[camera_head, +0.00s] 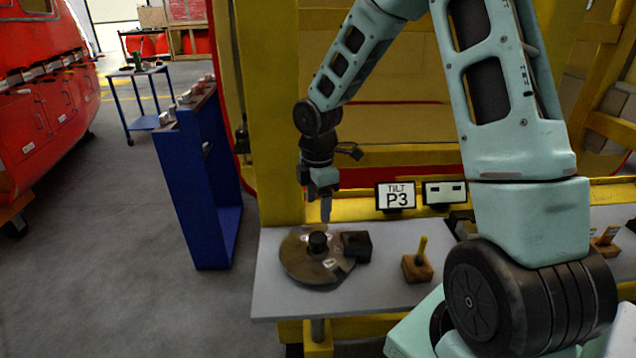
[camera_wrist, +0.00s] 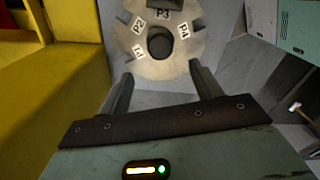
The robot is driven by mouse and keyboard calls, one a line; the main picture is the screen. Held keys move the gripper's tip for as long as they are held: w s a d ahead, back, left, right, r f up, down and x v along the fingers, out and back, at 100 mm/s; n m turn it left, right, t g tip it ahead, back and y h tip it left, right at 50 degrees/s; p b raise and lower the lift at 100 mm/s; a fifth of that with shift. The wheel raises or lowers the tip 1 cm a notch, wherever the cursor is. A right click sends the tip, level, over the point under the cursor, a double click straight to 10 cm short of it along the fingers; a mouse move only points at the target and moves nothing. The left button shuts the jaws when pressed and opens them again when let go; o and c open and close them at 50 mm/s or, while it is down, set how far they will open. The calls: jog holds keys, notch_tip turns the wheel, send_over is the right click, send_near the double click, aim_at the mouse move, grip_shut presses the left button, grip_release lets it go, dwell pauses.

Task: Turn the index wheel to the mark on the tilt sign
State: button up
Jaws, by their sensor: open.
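The index wheel (camera_head: 300,264) is a round notched metal disc with a black centre hub (camera_head: 317,242). It lies on the grey bench at left. In the wrist view the wheel (camera_wrist: 184,62) shows labels P1, P2, P3 and P4; P3 (camera_wrist: 162,14) sits at the top, beside a dark block (camera_wrist: 165,3). That block (camera_head: 356,246) stands at the wheel's right edge in the head view. The tilt sign (camera_head: 396,196) reads "TILT P3". My gripper (camera_head: 326,218) points down above the wheel. In the wrist view my gripper (camera_wrist: 163,82) is open, its fingers apart and empty.
A wooden block with a yellow peg (camera_head: 416,266) stands right of the wheel on the bench (camera_head: 275,300). A second small display (camera_head: 445,193) is beside the sign. A yellow frame (camera_head: 268,120) rises behind. A blue stand (camera_head: 195,180) is at left, past clear floor.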

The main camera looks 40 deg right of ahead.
notch_tip(320, 180, up, 6)
jog(key=shift+f, duration=0.15)
dwell(0.6)
